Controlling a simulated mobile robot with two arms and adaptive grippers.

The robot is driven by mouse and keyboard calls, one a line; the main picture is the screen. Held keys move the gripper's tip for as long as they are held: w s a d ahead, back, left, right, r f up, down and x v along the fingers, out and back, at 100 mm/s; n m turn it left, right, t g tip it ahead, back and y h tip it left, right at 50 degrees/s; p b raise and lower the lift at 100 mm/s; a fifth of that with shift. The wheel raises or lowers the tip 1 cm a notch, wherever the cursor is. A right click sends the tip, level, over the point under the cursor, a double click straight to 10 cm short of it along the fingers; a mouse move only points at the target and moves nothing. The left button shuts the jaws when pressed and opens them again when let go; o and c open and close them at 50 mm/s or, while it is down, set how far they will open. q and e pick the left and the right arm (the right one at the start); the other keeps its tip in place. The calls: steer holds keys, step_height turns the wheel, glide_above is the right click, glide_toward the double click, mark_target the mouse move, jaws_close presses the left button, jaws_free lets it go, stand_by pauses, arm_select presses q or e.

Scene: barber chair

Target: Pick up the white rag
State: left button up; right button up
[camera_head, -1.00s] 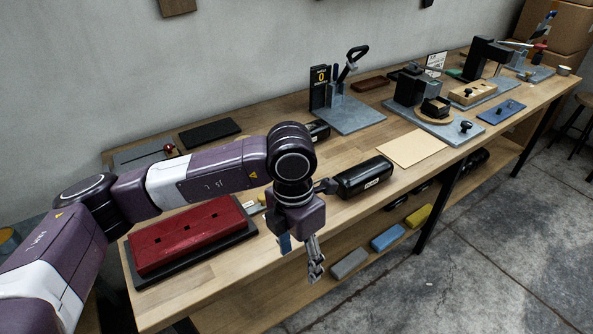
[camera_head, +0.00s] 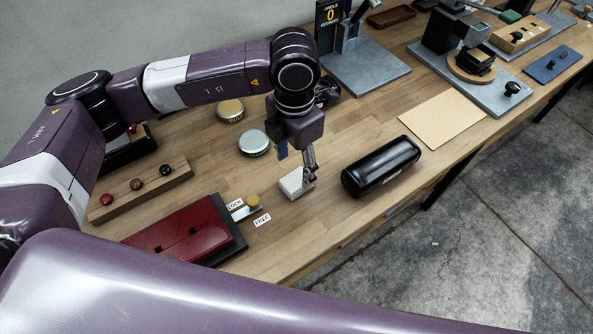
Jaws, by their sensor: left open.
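The white rag (camera_head: 293,184) is a small folded pad lying on the wooden bench top, between the red case and the black case. My left gripper (camera_head: 309,172) points down right at the rag, with its open fingers over the rag's right part. The fingers hide some of that side, and I cannot tell whether they touch it. My right gripper is out of view.
The black case (camera_head: 381,166) lies close to the right. The red case (camera_head: 180,232), a small brass knob (camera_head: 253,201) and the LOCK/FREE labels are to the left. Two round tins (camera_head: 254,143) stand behind. A tan sheet (camera_head: 442,119) lies farther right.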

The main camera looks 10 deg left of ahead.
mark_target(296, 180)
arm_select(q)
step_height(296, 180, down, 6)
steer(key=shift+w+d+r+p, duration=0.1)
steer(key=shift+w+r+p, duration=0.1)
steer(key=shift+p, duration=1)
steer(key=shift+f, duration=0.25)
steer(key=shift+c, duration=0.7)
steer(key=c, duration=1)
